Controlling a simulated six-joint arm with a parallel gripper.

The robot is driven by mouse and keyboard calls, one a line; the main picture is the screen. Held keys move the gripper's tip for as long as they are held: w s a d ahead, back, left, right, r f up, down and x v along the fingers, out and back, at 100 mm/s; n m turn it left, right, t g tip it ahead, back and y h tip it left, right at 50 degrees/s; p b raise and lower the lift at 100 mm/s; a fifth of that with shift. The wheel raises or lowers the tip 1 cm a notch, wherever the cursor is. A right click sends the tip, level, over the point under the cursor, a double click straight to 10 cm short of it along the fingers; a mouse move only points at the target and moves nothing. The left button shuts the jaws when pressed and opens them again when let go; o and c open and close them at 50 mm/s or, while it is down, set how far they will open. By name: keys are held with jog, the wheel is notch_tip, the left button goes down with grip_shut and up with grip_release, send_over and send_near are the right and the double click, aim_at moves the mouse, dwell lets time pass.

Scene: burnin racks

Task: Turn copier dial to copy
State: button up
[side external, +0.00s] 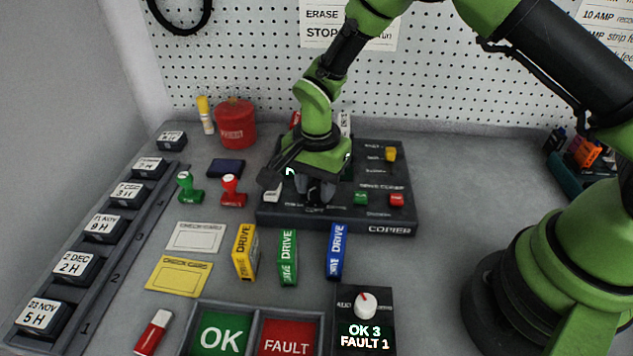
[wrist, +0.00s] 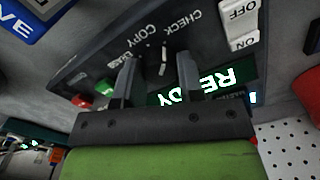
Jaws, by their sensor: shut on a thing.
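The copier (side external: 390,230) is a black sloped panel at the middle of the bench. Its dial (wrist: 157,62) is dark and has a white pointer line; the labels COPY, CHECK and ERASE are printed around it in the wrist view. The pointer lies near the gap between COPY and CHECK; I cannot tell its exact setting. My gripper (wrist: 157,78) is shut on the dial, one finger on each side. In the side view my gripper (side external: 314,196) points down onto the copier and hides the dial. A green READY display (wrist: 205,88) is lit beside the fingers.
The copier also carries an OFF/ON switch (wrist: 245,25), a green button (side external: 361,198), a red button (side external: 396,200) and a yellow part (side external: 390,154). Yellow (side external: 245,252), green (side external: 287,257) and blue (side external: 336,250) drives lie in front. Two stamps stand left. The bench right of the copier is clear.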

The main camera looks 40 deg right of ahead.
aim_at(317, 187)
jog(key=shift+n, duration=0.3)
jog(key=n, duration=0.3)
jog(key=shift+n, duration=2.5)
jog(key=o, duration=0.9)
notch_tip(317, 187, up, 10)
jog(key=shift+r, duration=0.1)
